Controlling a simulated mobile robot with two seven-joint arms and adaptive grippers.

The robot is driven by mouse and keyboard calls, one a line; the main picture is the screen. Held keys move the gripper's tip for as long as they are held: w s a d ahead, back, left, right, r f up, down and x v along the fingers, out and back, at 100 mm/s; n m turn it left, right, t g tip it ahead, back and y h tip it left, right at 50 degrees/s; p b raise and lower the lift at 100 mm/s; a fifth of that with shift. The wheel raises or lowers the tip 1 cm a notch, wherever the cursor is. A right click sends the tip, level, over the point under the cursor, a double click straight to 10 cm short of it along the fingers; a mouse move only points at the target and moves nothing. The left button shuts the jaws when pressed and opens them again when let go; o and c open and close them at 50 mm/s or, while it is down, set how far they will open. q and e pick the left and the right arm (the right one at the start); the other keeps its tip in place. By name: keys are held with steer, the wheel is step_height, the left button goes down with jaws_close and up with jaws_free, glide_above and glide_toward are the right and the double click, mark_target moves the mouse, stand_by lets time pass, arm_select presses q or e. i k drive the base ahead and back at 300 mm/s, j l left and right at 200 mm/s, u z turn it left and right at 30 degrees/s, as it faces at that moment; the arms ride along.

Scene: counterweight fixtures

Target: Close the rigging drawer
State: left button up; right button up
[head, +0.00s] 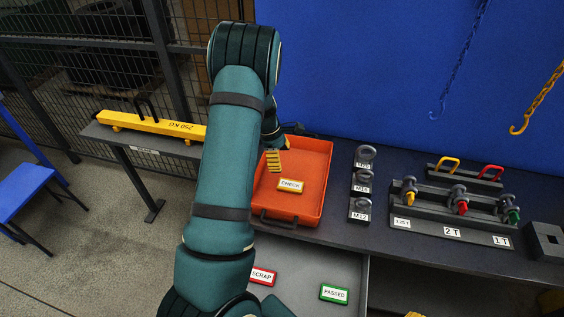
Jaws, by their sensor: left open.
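The rigging drawer (315,272) is a grey open drawer below the worktop at the bottom of the head view. It is pulled out, and its inside shows a red-edged SCRAP label (263,276) and a green-edged PASSED label (334,293). My left arm covers its left side, and its front edge is not visible. My left gripper (280,150) is open over the orange tray (312,205), beyond the drawer and apart from it. My forearm hides much of the gripper. A yellow ribbed piece shows at its fingers. My right gripper is not in view.
The orange tray holds a CHECK label (290,186). Eye bolts (363,182) and a shackle rack (455,205) stand to the right on the dark worktop. Hooks on chains (525,110) hang at upper right. A yellow 250 KG beam (150,125) lies on a side bench.

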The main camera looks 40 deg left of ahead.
mark_target(301, 267)
steer(key=k, duration=1)
